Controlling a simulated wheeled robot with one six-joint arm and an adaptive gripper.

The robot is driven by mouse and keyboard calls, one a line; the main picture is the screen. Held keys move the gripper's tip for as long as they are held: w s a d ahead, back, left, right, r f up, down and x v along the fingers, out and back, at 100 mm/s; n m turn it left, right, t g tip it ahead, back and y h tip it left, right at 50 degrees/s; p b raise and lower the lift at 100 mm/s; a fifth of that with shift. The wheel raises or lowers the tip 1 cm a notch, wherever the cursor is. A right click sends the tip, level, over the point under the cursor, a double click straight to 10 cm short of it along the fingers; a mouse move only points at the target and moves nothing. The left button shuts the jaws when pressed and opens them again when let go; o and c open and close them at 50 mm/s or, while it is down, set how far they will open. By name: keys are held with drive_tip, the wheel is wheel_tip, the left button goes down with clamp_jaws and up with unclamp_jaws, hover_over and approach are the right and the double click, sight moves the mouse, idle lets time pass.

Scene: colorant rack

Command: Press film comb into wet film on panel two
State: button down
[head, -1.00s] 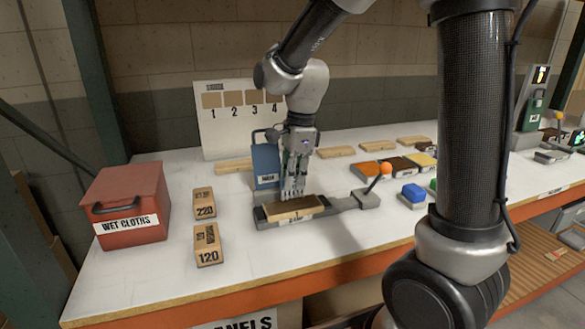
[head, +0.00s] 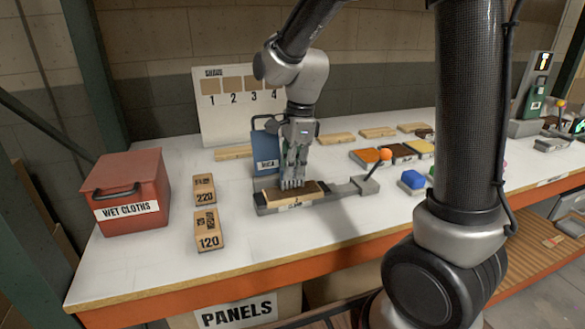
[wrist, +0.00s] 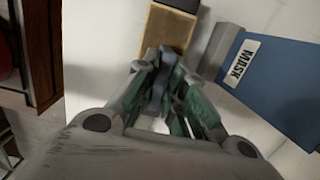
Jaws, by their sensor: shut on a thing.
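My gripper (head: 293,181) is shut on a small grey film comb (wrist: 160,88), held fingers down. It is over the panel (head: 272,198), which lies flat in a grey clamping holder (head: 264,211) with a label on its front.
A blue MASK holder (head: 265,150) stands close behind my gripper. A lever with an orange knob (head: 386,154) is at right. A red WET CLOTHS box (head: 128,190) and blocks marked 220 (head: 204,189) and 120 (head: 208,230) stand left. Colour blocks lie further right.

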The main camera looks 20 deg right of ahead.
drive_tip(key=shift+f, duration=0.55)
idle(1.1)
drive_tip(key=shift+r, duration=3.55)
drive_tip(key=shift+s, duration=0.1)
